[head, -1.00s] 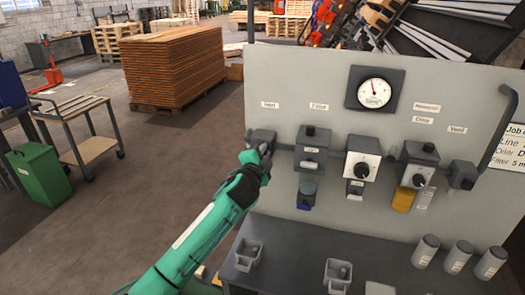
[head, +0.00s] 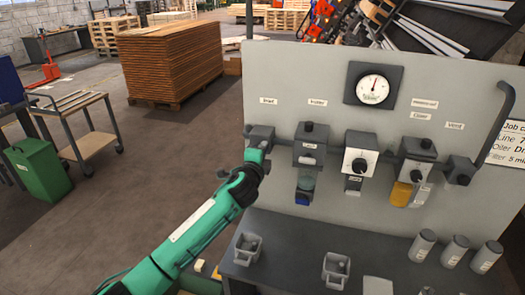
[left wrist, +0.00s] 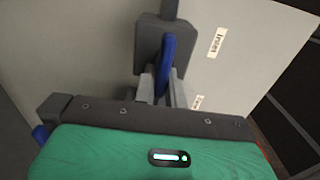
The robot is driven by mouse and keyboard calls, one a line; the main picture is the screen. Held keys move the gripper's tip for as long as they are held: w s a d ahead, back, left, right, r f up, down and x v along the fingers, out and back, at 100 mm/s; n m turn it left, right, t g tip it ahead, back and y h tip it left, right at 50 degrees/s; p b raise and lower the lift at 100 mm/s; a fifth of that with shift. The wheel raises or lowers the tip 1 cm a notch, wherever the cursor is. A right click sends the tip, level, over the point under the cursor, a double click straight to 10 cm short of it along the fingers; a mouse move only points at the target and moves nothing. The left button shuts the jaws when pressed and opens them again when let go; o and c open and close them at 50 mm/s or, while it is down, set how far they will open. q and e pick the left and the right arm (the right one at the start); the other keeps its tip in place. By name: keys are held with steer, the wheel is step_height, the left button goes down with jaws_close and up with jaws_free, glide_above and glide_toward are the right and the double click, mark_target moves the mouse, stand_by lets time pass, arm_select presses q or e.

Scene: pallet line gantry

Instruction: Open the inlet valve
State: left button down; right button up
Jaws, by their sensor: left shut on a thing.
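The inlet valve (head: 261,133) is a dark grey block at the left end of the panel's pipe row, below the "Inlet" label. It also shows in the left wrist view (left wrist: 150,38), with a blue lever handle (left wrist: 167,52) roughly in line with the pipe stub. My left gripper (head: 254,157) is at the valve; in the left wrist view its grey fingers (left wrist: 163,90) are shut on the lever's near end. The fingertips partly hide the lever, which is hard to make out in the head view. My right gripper is out of view.
A round pressure gauge (head: 373,88) sits high on the grey panel (head: 300,70). Filter (head: 310,145), regulator (head: 359,155), oiler (head: 415,160) and vent valve (head: 460,170) follow to the right. A dark shelf (head: 300,262) below holds cups and canisters.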

arm_select(q)
steer(key=shift+f, duration=0.15)
steer(key=c, duration=1.5)
jaws_free()
steer(key=shift+o, duration=0.2)
steer(key=shift+s, duration=0.1)
steer(key=b+v, duration=0.4)
steer(key=v, duration=0.9)
steer(key=shift+s, duration=0.3)
steer(key=shift+a, duration=0.1)
